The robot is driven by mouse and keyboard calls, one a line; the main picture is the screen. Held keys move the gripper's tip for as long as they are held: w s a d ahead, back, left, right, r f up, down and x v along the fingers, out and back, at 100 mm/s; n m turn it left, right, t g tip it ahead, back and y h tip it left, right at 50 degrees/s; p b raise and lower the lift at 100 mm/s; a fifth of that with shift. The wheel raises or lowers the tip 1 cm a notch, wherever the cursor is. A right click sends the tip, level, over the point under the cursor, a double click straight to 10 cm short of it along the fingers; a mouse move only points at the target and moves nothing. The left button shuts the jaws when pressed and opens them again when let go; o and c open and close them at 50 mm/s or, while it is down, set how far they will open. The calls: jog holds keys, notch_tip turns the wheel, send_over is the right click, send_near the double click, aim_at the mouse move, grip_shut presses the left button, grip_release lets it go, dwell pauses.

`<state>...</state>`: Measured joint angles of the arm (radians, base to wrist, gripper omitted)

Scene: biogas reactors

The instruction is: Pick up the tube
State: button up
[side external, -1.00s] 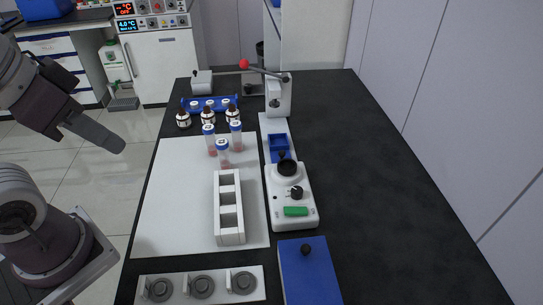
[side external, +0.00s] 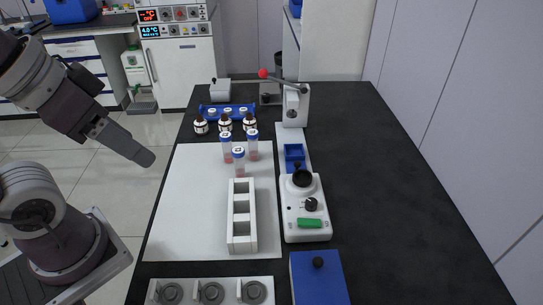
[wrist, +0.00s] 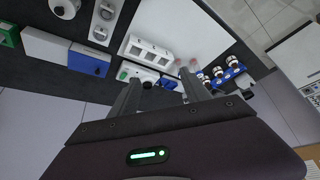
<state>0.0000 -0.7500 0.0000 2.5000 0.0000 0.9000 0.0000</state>
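Which one the task means cannot be told. My gripper (side external: 146,158) is left of the table edge in the side view, empty and well away from the tubes. In the wrist view its two fingers (wrist: 161,92) are spread apart with nothing held. The tubes appear there small and unclear beyond the fingertips.
A white rack (side external: 242,244) with square openings stands on the white mat (side external: 180,215). Behind the tubes are brown bottles (side external: 225,124) and a blue rack (side external: 205,108). A white device (side external: 306,228) and a lever press (side external: 295,105) stand to the right. The table's right side is clear.

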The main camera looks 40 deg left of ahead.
jog(key=n+g, duration=0.5)
jog(key=n, duration=1.1)
send_over(253, 142)
notch_tip(253, 142, down, 14)
jog(key=shift+s+f, duration=0.1)
jog(key=shift+s, duration=0.05)
jog(key=f, duration=0.1)
jog(key=w+f+n, duration=0.1)
jog(key=f, duration=0.1)
jog(key=shift+w+a+f+n+g, duration=0.15)
jog(key=shift+a+f+n+g, duration=0.15)
jog(key=shift+a+n, duration=0.1)
notch_tip(253, 142, down, 7)
jog(key=shift+a+r, duration=0.1)
grip_shut()
